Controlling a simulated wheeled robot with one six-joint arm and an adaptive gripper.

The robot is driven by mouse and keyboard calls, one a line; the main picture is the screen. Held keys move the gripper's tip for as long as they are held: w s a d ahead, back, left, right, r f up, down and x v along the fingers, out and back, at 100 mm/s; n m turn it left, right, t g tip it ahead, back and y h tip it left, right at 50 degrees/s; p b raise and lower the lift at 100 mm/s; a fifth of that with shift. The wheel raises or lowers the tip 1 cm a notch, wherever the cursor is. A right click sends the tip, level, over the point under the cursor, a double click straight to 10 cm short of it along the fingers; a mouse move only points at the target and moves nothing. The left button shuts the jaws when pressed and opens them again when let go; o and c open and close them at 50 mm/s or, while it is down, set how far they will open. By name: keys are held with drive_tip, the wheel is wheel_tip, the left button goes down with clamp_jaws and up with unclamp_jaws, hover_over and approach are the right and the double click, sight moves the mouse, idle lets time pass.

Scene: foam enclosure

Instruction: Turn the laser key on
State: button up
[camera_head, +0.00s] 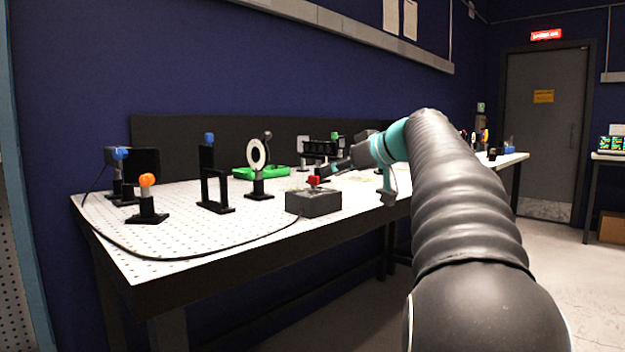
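The laser key looks to be the small red knob (313,180) on top of a dark grey box (314,203) at the front edge of the white perforated table. A black cable runs from the box along the table. My gripper (334,172) is just above and to the right of the red knob, reaching in from the right. Its fingertips are small and dark here, and I cannot tell whether they are open or shut, or whether they touch the knob. The knob's turn position is too small to read.
On the white table (165,236) stand an orange-topped post (147,200), a blue-topped post (209,180), a ring mount (257,155) and a green tray (262,172). A dark panel stands behind. The table's front left is clear except for the cable.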

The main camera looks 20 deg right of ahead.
sight(314, 178)
drive_tip(key=x, duration=0.7)
drive_tip(key=shift+w+a+f, duration=0.1)
drive_tip(key=shift+w+f, duration=0.1)
drive_tip(key=shift+w, duration=0.05)
clamp_jaws()
